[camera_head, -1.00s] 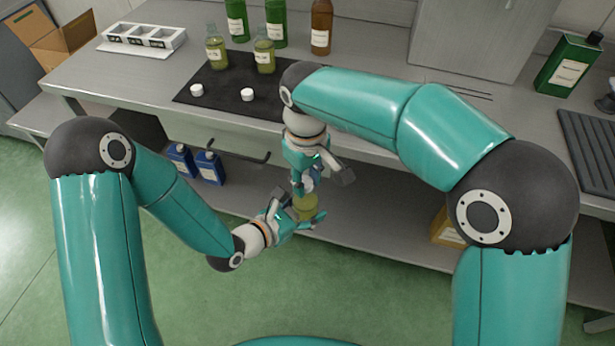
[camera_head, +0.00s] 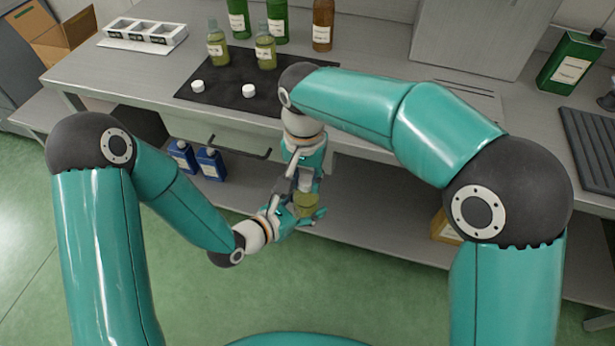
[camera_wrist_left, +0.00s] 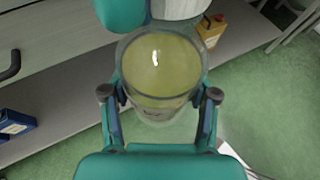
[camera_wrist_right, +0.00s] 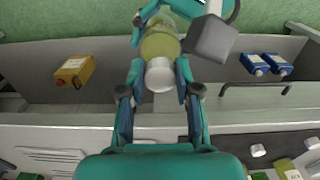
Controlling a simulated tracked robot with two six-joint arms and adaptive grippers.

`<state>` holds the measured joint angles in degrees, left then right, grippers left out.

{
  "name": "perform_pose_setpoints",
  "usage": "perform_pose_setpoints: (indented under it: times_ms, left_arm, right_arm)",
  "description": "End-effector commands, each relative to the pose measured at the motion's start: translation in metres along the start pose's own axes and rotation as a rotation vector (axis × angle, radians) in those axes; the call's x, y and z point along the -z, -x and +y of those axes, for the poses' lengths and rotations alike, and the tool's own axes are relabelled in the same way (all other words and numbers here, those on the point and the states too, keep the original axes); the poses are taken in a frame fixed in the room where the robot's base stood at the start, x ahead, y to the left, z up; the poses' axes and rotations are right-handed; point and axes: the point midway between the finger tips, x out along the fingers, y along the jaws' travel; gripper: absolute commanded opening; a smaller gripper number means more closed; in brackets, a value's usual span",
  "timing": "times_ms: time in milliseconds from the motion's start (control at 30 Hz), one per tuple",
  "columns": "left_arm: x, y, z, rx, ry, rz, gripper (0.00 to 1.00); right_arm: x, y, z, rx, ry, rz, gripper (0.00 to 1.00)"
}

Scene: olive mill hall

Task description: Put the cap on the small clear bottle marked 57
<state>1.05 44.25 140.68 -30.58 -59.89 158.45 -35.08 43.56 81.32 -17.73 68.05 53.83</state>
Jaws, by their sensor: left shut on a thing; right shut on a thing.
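My left gripper (camera_wrist_left: 160,97) is shut on a small clear bottle (camera_wrist_left: 158,70) of yellow-green liquid, in front of the table. The bottle also shows in the head view (camera_head: 308,207) and the right wrist view (camera_wrist_right: 159,43). Its label is mostly hidden, and I cannot read a number. My right gripper (camera_wrist_right: 160,88) is shut on a white cap (camera_wrist_right: 159,75), with its fingers pointing at the bottle's neck. The cap lines up with the bottle top; I cannot tell whether it is seated on it.
Two similar bottles (camera_head: 216,48) and two white caps (camera_head: 249,91) are on a black mat (camera_head: 215,95). Taller green and brown bottles (camera_head: 322,25) stand behind. A white tray (camera_head: 146,33) is at the back left. Blue containers (camera_head: 210,163) stand on the lower shelf.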

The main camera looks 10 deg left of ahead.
Motion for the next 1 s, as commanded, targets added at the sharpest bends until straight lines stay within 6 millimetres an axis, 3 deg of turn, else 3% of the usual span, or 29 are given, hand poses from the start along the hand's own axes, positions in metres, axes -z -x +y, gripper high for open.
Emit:
perform_pose_setpoints:
  times_ms: [700,833,1000]
  left_arm:
    - [0.0000,0.0001,-0.0011,0.003,-0.003,0.000,0.00]
    - [0.0000,0.0001,-0.0012,0.003,-0.003,0.000,0.00]
    - [0.0001,0.0001,-0.0014,0.004,-0.003,0.001,0.00]
  right_arm:
    - [0.0071,-0.0004,-0.0060,0.008,-1.634,-0.001,0.20]
    - [0.0084,-0.0005,-0.0056,0.009,-1.841,-0.002,0.20]
    - [0.0091,-0.0005,-0.0054,0.010,-1.938,-0.002,0.20]
